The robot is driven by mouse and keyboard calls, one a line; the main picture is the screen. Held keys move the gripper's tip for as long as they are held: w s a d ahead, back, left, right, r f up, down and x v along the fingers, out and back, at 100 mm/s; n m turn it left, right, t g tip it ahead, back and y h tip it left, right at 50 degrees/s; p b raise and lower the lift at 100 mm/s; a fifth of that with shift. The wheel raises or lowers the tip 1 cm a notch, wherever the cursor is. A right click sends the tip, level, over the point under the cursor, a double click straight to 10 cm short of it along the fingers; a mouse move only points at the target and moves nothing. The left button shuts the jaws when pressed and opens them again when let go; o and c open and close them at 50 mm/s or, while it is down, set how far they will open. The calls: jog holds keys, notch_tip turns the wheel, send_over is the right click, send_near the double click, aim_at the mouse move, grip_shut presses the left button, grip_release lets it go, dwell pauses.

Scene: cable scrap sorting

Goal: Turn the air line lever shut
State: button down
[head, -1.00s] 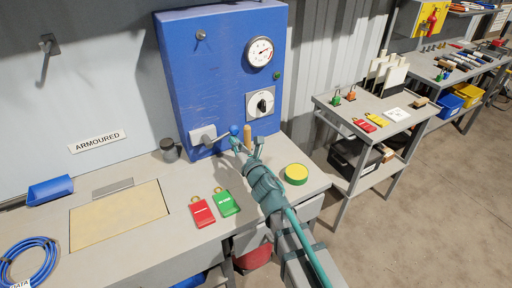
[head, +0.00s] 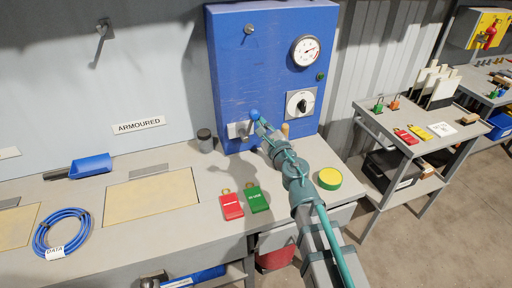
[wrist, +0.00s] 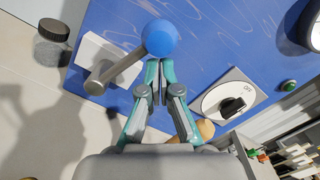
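The air line lever is a grey rod (wrist: 120,71) with a blue ball knob (wrist: 161,38). It comes off a pale block (wrist: 92,60) low on the left of the blue cabinet (head: 262,70). The knob also shows in the head view (head: 254,115), up and right of the block. My gripper (wrist: 158,75) has its fingers together, with nothing visible between them. The fingertips are right at the knob's lower edge in the wrist view; I cannot tell whether they touch it. In the head view my gripper (head: 262,127) partly covers the lever.
The cabinet carries a gauge (head: 305,51) and a rotary switch (head: 299,103). A tan peg (head: 285,129) stands close to my gripper. A dark-lidded jar (head: 205,141), red tag (head: 231,206), green tag (head: 257,199) and yellow-topped disc (head: 330,178) are on the bench.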

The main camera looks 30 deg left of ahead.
jog(key=shift+s+a+r+n, duration=0.25)
jog(key=shift+s+n, duration=0.05)
jog(key=shift+n, duration=0.45)
jog(key=shift+s+a+r+n, duration=0.25)
jog(key=shift+s+n, duration=0.1)
jog(key=shift+n, duration=0.35)
jog(key=shift+s+a+r+n, duration=0.2)
jog(key=shift+s+a+n, duration=0.1)
jog(key=shift+n, duration=0.45)
jog(key=shift+r, duration=0.1)
